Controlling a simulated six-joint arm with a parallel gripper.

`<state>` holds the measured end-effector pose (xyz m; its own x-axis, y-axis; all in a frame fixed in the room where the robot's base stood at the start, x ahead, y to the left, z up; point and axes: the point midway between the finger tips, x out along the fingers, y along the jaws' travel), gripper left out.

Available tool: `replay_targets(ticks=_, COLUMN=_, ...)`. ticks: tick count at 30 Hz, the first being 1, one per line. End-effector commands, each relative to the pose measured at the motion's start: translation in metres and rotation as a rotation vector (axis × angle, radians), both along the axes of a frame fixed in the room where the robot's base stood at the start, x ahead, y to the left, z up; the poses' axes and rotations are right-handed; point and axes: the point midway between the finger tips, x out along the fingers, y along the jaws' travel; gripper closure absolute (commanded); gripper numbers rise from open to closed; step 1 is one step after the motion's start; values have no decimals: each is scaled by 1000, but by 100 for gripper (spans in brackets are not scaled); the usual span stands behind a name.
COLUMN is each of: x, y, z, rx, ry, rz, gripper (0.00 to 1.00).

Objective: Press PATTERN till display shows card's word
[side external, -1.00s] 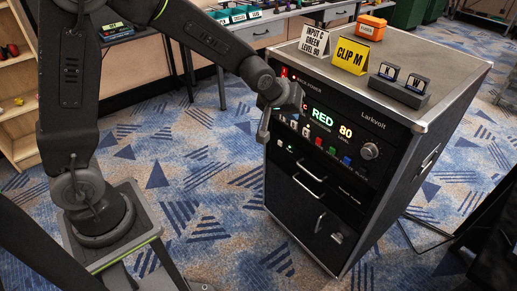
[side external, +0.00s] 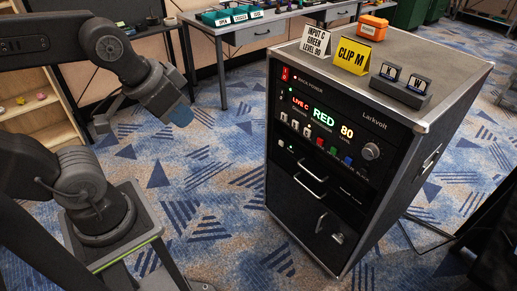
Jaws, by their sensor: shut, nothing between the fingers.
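The black rack unit (side external: 300,155) stands right of centre. Its lit display (side external: 325,116) reads LIVE C in red, RED in green and 80 in white. The white card (side external: 315,43) on top reads INPUT C, GREEN, LEVEL 90. Below the display is a row of pale buttons (side external: 295,125), then red, green and blue ones; their labels are too small to read, so I cannot tell which is PATTERN. My gripper (side external: 102,122) is at left, shut and empty, well away from the panel.
A yellow CLIP M card (side external: 352,56), a dark block with two small tags (side external: 402,83) and an orange case (side external: 373,27) sit on the rack's top. A round knob (side external: 371,151) is right of the buttons. Handles stick out lower down. Carpet between arm and rack is clear.

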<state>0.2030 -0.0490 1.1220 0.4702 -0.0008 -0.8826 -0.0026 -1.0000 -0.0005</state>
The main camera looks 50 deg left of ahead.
Motion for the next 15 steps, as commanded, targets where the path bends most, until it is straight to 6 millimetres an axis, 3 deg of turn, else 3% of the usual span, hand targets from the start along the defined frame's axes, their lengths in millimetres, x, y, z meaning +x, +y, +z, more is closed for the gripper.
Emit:
replay_targets(ticks=11, x=4, y=0, z=0, rx=4, ry=-4, rz=-9, gripper=100)
replay_targets(ticks=15, x=24, y=-3, z=-2, rx=31, ry=-25, rz=-77, gripper=100)
